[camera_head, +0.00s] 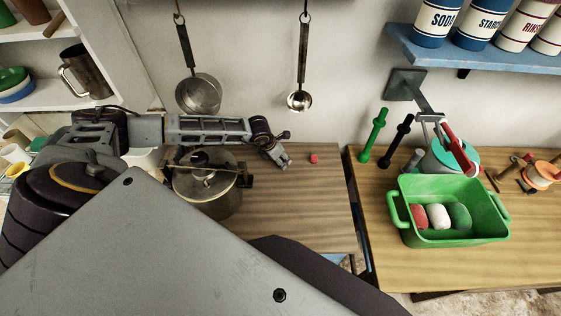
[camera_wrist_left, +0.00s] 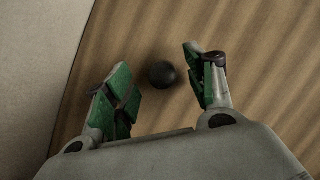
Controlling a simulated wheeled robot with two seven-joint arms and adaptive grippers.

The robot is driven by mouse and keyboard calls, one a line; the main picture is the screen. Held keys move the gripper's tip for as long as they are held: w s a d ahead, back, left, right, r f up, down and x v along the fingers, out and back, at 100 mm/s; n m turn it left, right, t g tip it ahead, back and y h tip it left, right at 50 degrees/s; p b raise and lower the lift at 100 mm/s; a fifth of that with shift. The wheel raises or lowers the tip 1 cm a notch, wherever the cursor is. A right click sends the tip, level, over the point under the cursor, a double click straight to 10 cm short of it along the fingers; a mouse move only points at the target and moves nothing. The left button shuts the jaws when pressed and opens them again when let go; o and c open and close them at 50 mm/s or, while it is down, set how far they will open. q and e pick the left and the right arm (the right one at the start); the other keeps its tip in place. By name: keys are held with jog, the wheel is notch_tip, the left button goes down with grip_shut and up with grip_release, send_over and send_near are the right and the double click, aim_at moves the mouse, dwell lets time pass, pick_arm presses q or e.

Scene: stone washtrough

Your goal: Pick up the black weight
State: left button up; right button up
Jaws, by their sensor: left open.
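In the left wrist view a round, dark black weight (camera_wrist_left: 162,74) sits on the brown wooden surface. It lies between and slightly beyond the two green-padded fingers of my left gripper (camera_wrist_left: 158,72), which is open, with gaps on both sides. In the head view my left gripper (camera_head: 284,160) is over the left wooden table, right of a lidded pot. The round weight cannot be made out there; the gripper may hide it. My right gripper is not in view.
A metal pot (camera_head: 208,192) stands close left of the gripper. A small red object (camera_head: 314,158) lies to its right. Right of a gap, another table holds a green basin (camera_head: 455,235), a green bar (camera_head: 373,135) and a black knobbed bar (camera_head: 397,142). Ladles hang on the wall behind.

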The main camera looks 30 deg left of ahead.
pick_arm(q)
jog(key=shift+c, duration=0.4)
jog(key=c, duration=1.1)
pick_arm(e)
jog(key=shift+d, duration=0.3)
pick_arm(q)
jog(key=shift+s+r, duration=0.1)
jog(key=shift+r, duration=0.05)
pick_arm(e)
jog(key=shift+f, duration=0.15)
